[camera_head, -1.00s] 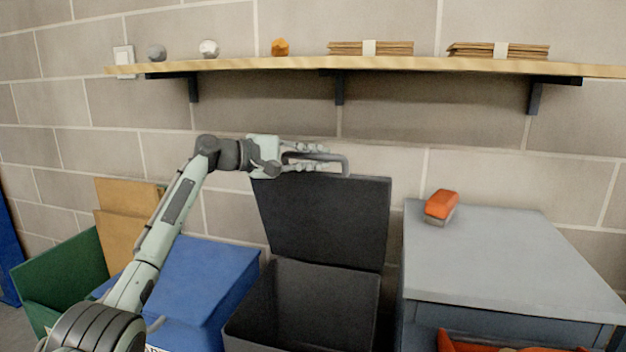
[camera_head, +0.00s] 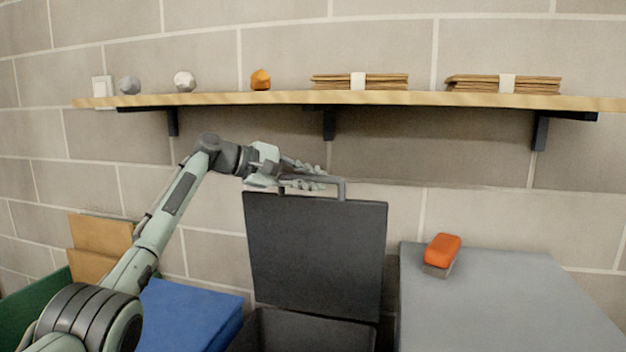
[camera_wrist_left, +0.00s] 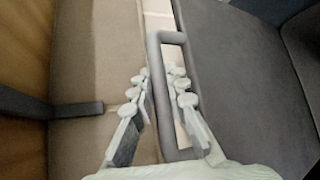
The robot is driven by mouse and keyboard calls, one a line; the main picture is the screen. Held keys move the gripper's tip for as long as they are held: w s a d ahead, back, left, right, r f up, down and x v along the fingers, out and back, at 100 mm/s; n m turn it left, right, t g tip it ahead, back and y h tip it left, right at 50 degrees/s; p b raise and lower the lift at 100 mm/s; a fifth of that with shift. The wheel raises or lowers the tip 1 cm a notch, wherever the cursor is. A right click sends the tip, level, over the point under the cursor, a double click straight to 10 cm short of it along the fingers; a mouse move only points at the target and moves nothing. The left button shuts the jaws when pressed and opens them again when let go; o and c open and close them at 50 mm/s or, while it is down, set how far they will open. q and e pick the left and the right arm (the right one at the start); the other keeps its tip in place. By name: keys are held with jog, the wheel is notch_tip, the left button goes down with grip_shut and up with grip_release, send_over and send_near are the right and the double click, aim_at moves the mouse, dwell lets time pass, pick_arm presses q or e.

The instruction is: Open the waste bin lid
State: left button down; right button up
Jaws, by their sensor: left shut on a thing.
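The waste bin's dark grey lid (camera_head: 316,255) stands raised, close to upright, against the wall side of the bin. The grey bin body (camera_head: 305,332) shows below it, cut off by the lower edge of the head view. A grey bar handle (camera_head: 340,183) sits on the lid's top edge. My left gripper (camera_head: 318,175) is shut on the handle. In the left wrist view, the fingers (camera_wrist_left: 162,85) lie on both sides of the handle bar (camera_wrist_left: 168,55), with the lid (camera_wrist_left: 235,70) to the right. My right gripper is not in view.
A wooden shelf (camera_head: 220,98) with stones and cardboard stacks runs above the lid. A grey cabinet (camera_head: 490,305) with an orange-topped block (camera_head: 441,254) stands at the right. A blue bin (camera_head: 190,312) and a green bin (camera_head: 30,310) stand at the left.

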pick_arm(q)
jog(key=c, duration=1.5)
grip_release()
jog(key=shift+f, duration=0.2)
jog(key=shift+r, duration=0.1)
jog(key=v, duration=1.2)
